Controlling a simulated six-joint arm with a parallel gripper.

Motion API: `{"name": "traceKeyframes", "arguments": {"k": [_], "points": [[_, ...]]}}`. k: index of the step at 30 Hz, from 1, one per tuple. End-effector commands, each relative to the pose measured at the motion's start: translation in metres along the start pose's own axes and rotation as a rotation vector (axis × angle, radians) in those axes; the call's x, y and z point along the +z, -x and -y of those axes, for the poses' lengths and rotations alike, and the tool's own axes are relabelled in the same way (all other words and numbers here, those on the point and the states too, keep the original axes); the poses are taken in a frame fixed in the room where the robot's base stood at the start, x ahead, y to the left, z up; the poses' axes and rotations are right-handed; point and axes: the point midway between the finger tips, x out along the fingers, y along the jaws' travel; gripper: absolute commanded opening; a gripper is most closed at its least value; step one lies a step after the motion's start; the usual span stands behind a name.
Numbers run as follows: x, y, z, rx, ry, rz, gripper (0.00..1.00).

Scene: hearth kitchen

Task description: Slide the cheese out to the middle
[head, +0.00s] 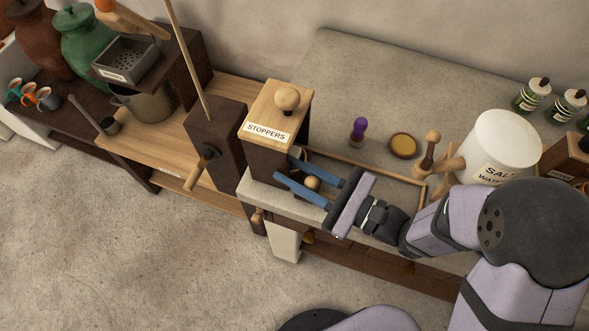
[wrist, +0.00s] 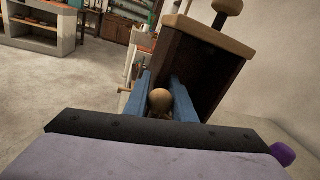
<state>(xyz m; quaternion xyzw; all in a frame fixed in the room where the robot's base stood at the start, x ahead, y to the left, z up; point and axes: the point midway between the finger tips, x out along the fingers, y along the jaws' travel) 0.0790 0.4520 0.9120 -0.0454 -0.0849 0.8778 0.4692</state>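Nothing in view is plainly a cheese. A round, flat yellow piece with a brown rim (head: 403,146) lies on the grey counter, right of the purple-topped piece; I cannot tell if it is the cheese. My gripper (head: 283,167) is well to its left, at the front of the box marked STOPPERS (head: 270,131). Its blue fingers are spread apart. A round wooden knob (head: 312,183) shows between them; in the wrist view the knob (wrist: 160,99) also sits between the fingers. I cannot tell whether they touch it. What carries the knob is mostly hidden.
A purple-topped piece (head: 359,130) stands on the counter (head: 365,75). A low wooden edge (head: 365,171) runs behind my gripper. A wooden handled tool (head: 431,150) and a white salt water crock (head: 505,140) stand at right. The back of the counter is clear.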

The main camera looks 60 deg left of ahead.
Motion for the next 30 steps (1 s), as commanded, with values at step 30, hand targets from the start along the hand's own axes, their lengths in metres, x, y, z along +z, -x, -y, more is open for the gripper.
{"name": "traceKeyframes", "arguments": {"k": [30], "points": [[-0.004, 0.127, 0.026, -0.004, 0.0, 0.0, 0.0]]}}
